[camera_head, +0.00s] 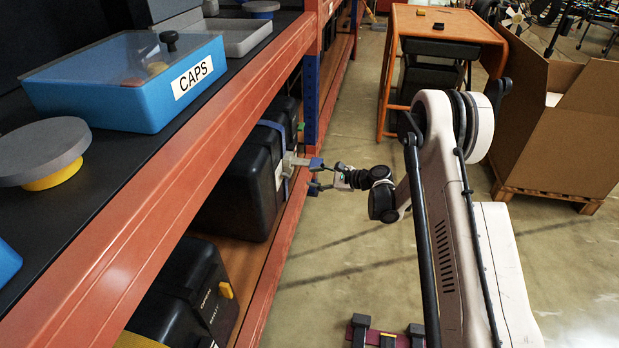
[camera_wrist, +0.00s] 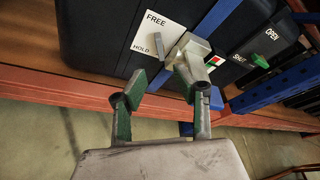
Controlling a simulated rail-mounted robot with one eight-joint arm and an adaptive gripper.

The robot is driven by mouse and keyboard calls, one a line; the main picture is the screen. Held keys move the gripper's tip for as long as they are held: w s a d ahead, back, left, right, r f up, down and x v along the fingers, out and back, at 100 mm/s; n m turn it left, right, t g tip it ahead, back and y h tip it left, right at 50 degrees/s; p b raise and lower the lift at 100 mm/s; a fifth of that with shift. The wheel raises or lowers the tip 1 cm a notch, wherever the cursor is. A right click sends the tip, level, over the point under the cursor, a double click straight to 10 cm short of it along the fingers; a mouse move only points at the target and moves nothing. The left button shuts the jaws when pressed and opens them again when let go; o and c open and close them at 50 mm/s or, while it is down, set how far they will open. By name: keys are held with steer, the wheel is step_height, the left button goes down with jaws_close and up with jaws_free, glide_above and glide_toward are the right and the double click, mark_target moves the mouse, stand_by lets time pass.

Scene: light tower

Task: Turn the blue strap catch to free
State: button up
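The blue strap (camera_wrist: 218,22) runs over a black case (camera_wrist: 100,40) on the lower shelf; it also shows in the head view (camera_head: 272,125). Its pale metal catch (camera_wrist: 188,46) sits on the strap, next to a white label (camera_wrist: 152,32) reading FREE above and HOLD below. A thin grey tab (camera_wrist: 159,46) shows over the label, near HOLD. My gripper (camera_wrist: 166,84) is in front of the catch, with its fingers apart. The right fingertip overlaps the catch's lower end in the wrist view; I cannot tell if they touch. In the head view, my gripper (camera_head: 315,176) is just right of the catch (camera_head: 291,163).
A green lever (camera_wrist: 260,60) with an OPEN/SHUT label is to the right. The orange shelf edge (camera_head: 180,155) and blue upright (camera_head: 311,100) are close to my arm. Another black case (camera_head: 185,290) is nearer. A blue CAPS box (camera_head: 130,85) stands above.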

mark_target(288, 175)
steer(key=shift+r, duration=0.1)
steer(key=x, duration=1.1)
steer(key=shift+a+r, duration=0.1)
steer(key=shift+a, duration=0.4)
steer(key=shift+s, duration=0.1)
jaws_close()
